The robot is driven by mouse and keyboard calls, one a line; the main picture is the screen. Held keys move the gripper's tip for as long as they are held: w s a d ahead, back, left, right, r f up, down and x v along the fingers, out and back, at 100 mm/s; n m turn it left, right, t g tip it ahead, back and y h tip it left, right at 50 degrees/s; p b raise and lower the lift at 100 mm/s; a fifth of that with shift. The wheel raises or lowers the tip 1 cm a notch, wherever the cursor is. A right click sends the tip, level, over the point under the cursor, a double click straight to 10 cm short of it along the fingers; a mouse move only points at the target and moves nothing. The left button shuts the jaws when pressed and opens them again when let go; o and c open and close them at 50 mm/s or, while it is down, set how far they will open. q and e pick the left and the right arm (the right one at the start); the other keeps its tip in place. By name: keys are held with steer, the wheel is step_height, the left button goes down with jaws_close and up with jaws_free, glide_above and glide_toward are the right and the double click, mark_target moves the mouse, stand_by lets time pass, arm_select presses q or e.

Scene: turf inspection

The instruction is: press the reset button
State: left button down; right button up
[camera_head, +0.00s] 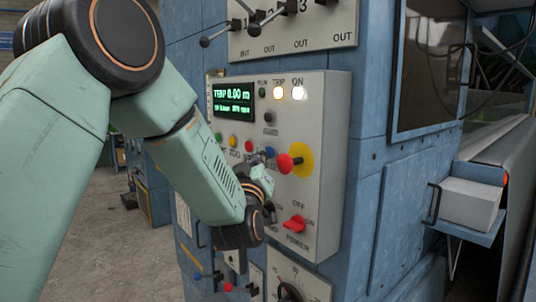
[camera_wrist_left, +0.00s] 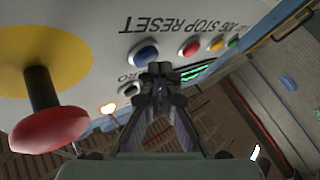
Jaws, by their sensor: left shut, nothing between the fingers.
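The blue reset button (camera_head: 269,152) is on the grey control panel (camera_head: 325,120), at the right end of a row of coloured buttons. In the left wrist view the blue button (camera_wrist_left: 145,53) shows beside upside-down RESET lettering. My left gripper (camera_head: 259,159) is at the panel, just below and left of the blue button. In the left wrist view the gripper's fingertips (camera_wrist_left: 160,72) are shut and empty, close to the blue button. I cannot tell whether they touch it. My right gripper is not in view.
A red mushroom button on a yellow disc (camera_head: 287,163) sticks out right of the blue button. A red power switch (camera_head: 294,225) is below. Red (camera_wrist_left: 190,47) and yellow (camera_wrist_left: 217,44) buttons adjoin the blue one. A display (camera_head: 234,99) and lit lamps (camera_head: 298,93) are above.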

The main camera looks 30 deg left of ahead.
arm_select(q)
steer(key=shift+w+a, duration=0.1)
steer(key=shift+w, duration=0.05)
steer(key=shift+w, duration=0.1)
stand_by(0.4)
steer(key=shift+w+d, duration=0.25)
steer(key=shift+w, duration=0.05)
stand_by(0.4)
steer(key=shift+s, duration=0.15)
steer(key=shift+s+a, duration=0.3)
steer(key=shift+s, duration=0.55)
steer(key=shift+s+a, duration=0.3)
steer(key=shift+s, duration=0.45)
steer(key=shift+s+a, duration=0.35)
steer(key=shift+s, duration=0.4)
steer(key=shift+s+a, duration=0.3)
steer(key=shift+s, duration=0.45)
